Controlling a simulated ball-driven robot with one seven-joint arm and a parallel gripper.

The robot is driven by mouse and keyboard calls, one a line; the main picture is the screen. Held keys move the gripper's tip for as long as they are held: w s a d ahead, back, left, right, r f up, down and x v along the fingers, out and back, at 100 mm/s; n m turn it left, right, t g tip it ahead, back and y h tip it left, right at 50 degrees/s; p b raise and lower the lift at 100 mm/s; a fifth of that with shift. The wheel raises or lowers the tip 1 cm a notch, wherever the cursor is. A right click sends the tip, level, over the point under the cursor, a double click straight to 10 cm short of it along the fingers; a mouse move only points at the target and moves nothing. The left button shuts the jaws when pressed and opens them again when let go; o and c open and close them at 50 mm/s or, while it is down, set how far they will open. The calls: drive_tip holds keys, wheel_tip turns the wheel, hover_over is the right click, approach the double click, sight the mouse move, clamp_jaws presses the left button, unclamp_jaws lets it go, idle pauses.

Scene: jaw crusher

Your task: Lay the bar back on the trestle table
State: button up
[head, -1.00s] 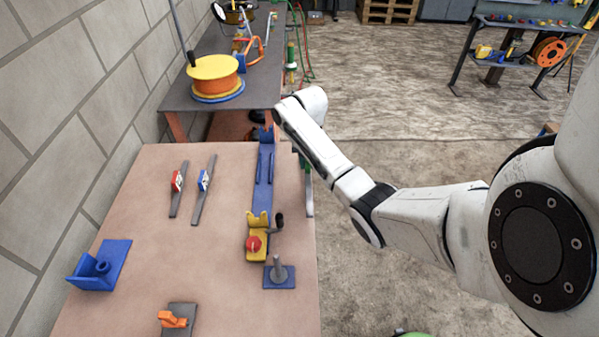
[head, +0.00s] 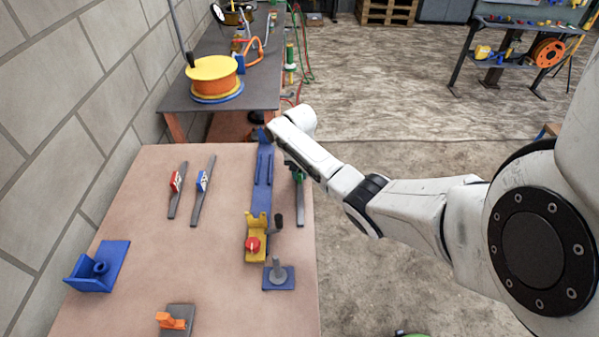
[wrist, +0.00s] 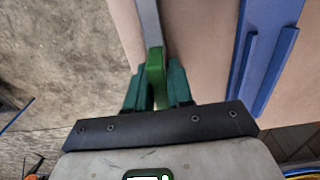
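The bar (head: 300,205) is a thin grey strip with a green block as its grip (wrist: 155,75). My gripper (wrist: 156,88) has its two dark green fingers on either side of that block and is shut on it. In the head view my wrist hides most of the grip and the fingers. The bar points towards the near side, over the right edge strip of the pinkish table (head: 150,240), just right of the blue channel fixture. I cannot tell whether it touches the tabletop.
The blue channel fixture (head: 263,180), yellow clamp (head: 256,250), blue post base (head: 278,277), blue bracket (head: 97,267) and orange-knobbed piece (head: 172,321) stand around. The table's middle is clear.

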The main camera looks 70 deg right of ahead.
drive_tip(key=o, duration=0.5)
drive_tip(key=shift+c, duration=0.2)
wheel_tip(320, 180, up, 12)
idle(0.4)
drive_tip(key=shift+s, duration=0.1)
idle(0.4)
